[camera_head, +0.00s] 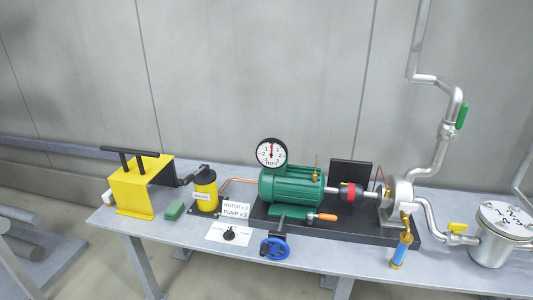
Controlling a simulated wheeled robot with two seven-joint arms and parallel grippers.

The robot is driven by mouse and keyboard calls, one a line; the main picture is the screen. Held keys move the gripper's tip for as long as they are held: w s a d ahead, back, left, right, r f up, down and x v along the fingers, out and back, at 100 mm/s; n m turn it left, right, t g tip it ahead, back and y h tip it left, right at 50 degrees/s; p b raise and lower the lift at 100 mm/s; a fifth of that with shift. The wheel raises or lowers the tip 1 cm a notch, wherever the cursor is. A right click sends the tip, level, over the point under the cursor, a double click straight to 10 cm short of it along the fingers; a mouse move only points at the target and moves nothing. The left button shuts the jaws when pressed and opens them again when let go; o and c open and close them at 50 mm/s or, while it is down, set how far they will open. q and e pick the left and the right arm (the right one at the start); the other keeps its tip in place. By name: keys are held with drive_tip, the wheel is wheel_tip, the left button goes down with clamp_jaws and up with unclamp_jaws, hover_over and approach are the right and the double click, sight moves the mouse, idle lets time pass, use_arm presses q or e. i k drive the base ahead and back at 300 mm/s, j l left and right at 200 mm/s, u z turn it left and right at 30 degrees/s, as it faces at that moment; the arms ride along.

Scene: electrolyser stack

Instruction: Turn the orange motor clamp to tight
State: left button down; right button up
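The orange motor clamp (327,217) is a short lever with an orange grip at the front foot of the green motor (290,185). The grip points to the right and lies about level. I cannot tell from the lever alone whether it is tight or loose. The motor stands on a black baseplate (375,232) on the grey bench, with a round dial gauge (271,153) above its left end. A red and black coupling (350,195) joins its shaft to the silver pump (396,200). Neither of my grippers is in view.
A blue handwheel (274,248) sits at the bench front, left of the clamp. A brass fitting with a blue and orange cylinder (401,252) stands to the right. A yellow cover (135,190), yellow canister (205,188) and labels (236,210) are left.

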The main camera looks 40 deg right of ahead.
sight(311, 215)
drive_tip(key=z, duration=1.6)
